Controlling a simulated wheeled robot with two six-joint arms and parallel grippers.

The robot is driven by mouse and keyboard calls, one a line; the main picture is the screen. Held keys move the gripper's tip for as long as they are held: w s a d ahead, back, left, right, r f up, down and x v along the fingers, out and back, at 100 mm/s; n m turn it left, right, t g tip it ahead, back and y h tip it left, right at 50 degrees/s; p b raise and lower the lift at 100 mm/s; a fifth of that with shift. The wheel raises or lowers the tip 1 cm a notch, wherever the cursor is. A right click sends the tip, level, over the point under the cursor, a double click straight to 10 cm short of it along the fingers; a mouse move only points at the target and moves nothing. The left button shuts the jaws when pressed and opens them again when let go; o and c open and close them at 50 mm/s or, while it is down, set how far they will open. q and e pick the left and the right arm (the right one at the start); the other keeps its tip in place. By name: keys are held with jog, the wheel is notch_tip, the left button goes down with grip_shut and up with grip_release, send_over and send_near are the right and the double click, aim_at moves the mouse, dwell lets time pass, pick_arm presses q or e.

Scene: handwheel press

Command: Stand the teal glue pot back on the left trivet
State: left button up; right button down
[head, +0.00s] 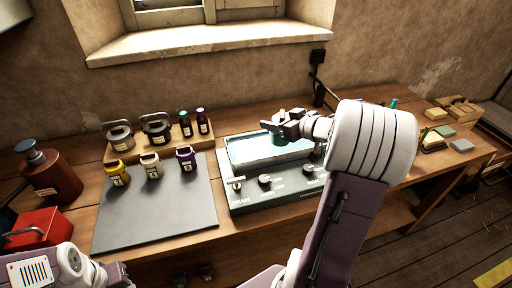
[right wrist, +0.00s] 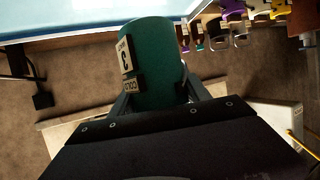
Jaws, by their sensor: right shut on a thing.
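The teal glue pot (right wrist: 155,65) fills the middle of the right wrist view, between the two fingers of my right gripper (right wrist: 160,95). Labels with "3" and "COLD" show on its side. In the head view my right gripper (head: 275,128) is over the water bath (head: 232,160), and the teal pot (head: 277,139) shows only in part below the fingers. I cannot tell whether the pot touches the water. I cannot make out the left trivet. Part of my left arm shows at the lower left, but its gripper does not.
Yellow (head: 117,173), cream (head: 152,166) and purple (head: 186,159) pots stand by the back of the grey mat (head: 150,215), whose front is clear. Behind is a wooden rack (head: 180,143) with lidded pots and bottles. A brown pump bottle (head: 50,177) and red box (head: 38,230) stand left.

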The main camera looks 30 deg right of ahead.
jog(key=w+a+f+b, duration=0.1)
jog(key=w+f, duration=0.2)
jog(key=w+a+f+b, duration=0.2)
jog(key=w+f, duration=0.1)
jog(key=f, duration=0.1)
jog(key=w+a+f+b, duration=0.2)
jog(key=w+f, duration=0.1)
jog(key=shift+w+f, duration=0.2)
jog(key=shift+f, duration=0.1)
jog(key=shift+w, duration=0.1)
jog(key=shift+f, duration=0.2)
jog(key=c, duration=0.5)
grip_release()
jog(key=shift+r, duration=0.15)
